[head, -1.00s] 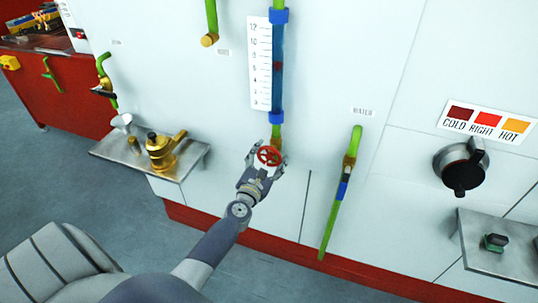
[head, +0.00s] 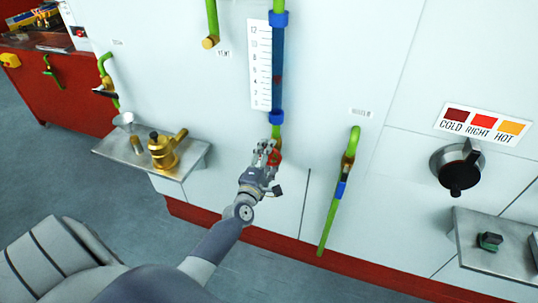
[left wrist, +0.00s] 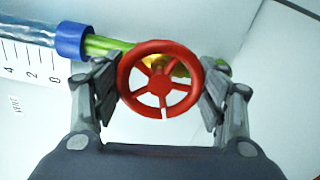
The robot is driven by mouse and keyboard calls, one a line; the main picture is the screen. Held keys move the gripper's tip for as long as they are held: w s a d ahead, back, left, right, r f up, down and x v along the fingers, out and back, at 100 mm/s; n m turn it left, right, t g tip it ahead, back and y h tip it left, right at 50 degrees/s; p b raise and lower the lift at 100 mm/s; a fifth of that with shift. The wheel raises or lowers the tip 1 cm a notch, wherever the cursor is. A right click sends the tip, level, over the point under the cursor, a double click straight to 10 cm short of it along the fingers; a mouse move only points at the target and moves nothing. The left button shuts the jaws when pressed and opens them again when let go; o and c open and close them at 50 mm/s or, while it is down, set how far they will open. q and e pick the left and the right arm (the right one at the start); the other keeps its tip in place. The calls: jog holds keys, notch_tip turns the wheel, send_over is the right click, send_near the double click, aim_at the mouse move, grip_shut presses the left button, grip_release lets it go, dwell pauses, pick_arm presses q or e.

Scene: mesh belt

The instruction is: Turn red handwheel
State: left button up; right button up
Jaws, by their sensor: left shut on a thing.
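The red handwheel (left wrist: 160,78) sits on a brass fitting (left wrist: 152,66) at the lower end of a green pipe (left wrist: 106,46). My left gripper (left wrist: 160,84) has one finger on each side of the wheel, at its rim. It is shut on the wheel. In the head view my left gripper (head: 266,160) covers most of the handwheel (head: 274,157), and only a red part shows. Above it is a blue sight tube (head: 278,60) with a dark red mark inside, beside a white numbered scale (head: 260,90). My right gripper is out of view.
Left of the gripper, a metal shelf (head: 192,165) carries a brass pot (head: 165,150). A green pipe with a blue-sleeved lever (head: 341,187) hangs to the right. Further right are a black knob (head: 457,170) and another shelf (head: 490,265).

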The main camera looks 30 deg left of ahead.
pick_arm(q)
jog(key=shift+m, duration=1.1)
jog(key=o, duration=1.1)
jog(key=v, duration=1.2)
